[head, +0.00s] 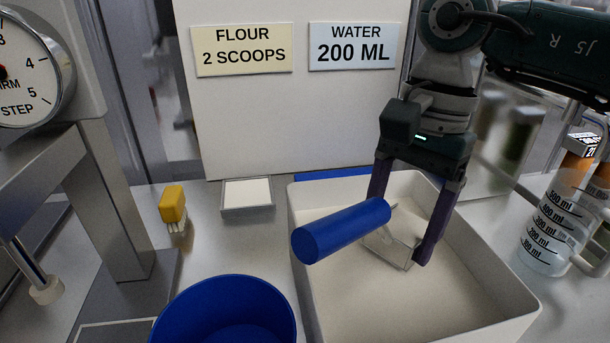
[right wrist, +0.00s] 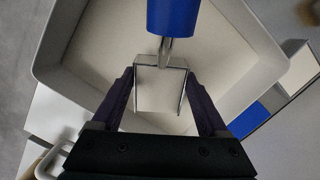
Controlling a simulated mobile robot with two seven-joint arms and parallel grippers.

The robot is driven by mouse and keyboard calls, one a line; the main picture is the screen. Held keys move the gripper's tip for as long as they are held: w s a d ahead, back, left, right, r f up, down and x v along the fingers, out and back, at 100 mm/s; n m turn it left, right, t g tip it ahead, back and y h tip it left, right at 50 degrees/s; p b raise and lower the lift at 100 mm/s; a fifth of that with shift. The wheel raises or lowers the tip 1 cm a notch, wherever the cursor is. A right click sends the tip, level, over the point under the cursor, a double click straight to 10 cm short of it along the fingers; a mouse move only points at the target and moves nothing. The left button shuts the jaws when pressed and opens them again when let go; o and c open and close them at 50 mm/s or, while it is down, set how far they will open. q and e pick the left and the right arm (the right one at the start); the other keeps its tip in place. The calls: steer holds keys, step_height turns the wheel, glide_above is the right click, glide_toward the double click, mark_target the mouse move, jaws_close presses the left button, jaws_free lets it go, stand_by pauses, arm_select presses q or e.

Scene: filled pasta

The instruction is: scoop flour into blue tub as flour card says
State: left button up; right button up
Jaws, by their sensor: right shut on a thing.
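The flour card (head: 243,51) reads "FLOUR 2 SCOOPS" on a white upright board. The blue tub (head: 224,308) stands at the bottom of the head view, left of the flour bin; the visible inside looks empty. The white bin (head: 300,283) holds pale flour (head: 350,290). My right gripper (head: 415,235) is over the bin, its fingers shut on the sides of the scoop's metal bowl (right wrist: 160,92). The scoop's blue handle (head: 341,229) points left and toward the viewer. I cannot tell whether flour lies in the bowl. My left gripper is not in view.
A water card (head: 352,46) reads "200 ML". A clear measuring jug (head: 553,228) stands right of the bin. A yellow brush (head: 173,205) and a small pale tray (head: 247,195) lie behind the tub. A dial device (head: 25,70) stands at left.

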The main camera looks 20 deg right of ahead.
step_height(320, 180, up, 9)
steer(key=p, duration=0.5)
steer(key=shift+p, duration=0.3)
stand_by(0.4)
